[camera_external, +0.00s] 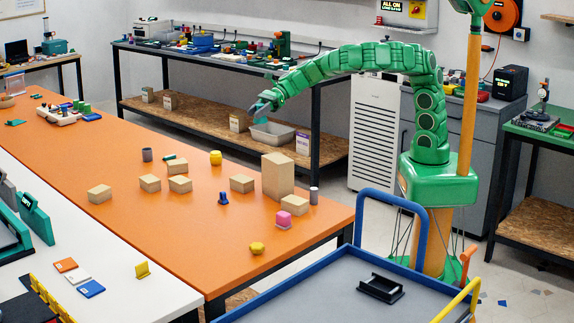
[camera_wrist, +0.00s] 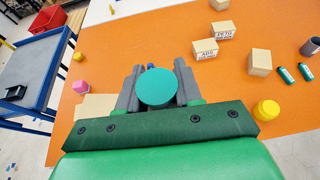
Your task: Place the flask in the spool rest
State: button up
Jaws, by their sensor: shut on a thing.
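My gripper (camera_external: 264,103) is raised above the back edge of the orange table in the external view. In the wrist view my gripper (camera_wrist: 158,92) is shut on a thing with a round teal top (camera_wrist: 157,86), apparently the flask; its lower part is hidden. A black cradle-like holder (camera_external: 381,288), apparently the spool rest, sits on the grey cart top at the lower right. It looks empty and also shows at the left of the wrist view (camera_wrist: 15,92). My gripper is well apart from it.
The orange table (camera_external: 120,220) bears several cardboard boxes, including a tall one (camera_external: 277,176), a pink cube (camera_external: 284,219), a yellow jar (camera_external: 216,157) and a blue piece (camera_external: 223,198). The cart has a raised blue handle (camera_external: 393,197). Its grey top (camera_external: 320,295) is mostly clear.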

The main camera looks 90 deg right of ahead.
jog(key=s+a+f+n+g+y, duration=0.1)
jog(key=s+a+f+n+g, duration=0.15)
jog(key=a, duration=0.95)
jog(key=s+a+f+n+g+y, duration=0.1)
jog(key=s+a+n+g+y, duration=0.15)
jog(key=a, duration=1.05)
jog(key=s+a+f+n+g+y, duration=0.1)
jog(key=s+a+n+g, duration=0.15)
jog(key=a, duration=0.95)
jog(key=s+a+r+n+g+h, duration=0.1)
jog(key=s+a+r+n+g, duration=0.2)
jog(key=s+a, duration=0.85)
jog(key=s+a+n+g+h, duration=0.1)
jog(key=s+a+n+g, duration=0.25)
jog(key=s+a, duration=0.8)
jog(key=s+a+r+n+g+h, duration=0.15)
jog(key=s+a+n+g, duration=0.35)
jog(key=a, duration=1.1)
jog(key=f+m, duration=0.1)
jog(key=f, duration=0.9)
jog(key=f+m+y, duration=0.1)
jog(key=f, duration=1)
jog(key=shift+s+a+t, duration=0.15)
jog(key=shift+s+t, duration=0.05)
jog(key=shift+t, duration=0.2)
jog(key=shift+f, duration=0.6)
jog(key=o, duration=1)
jog(key=shift+r, duration=0.2)
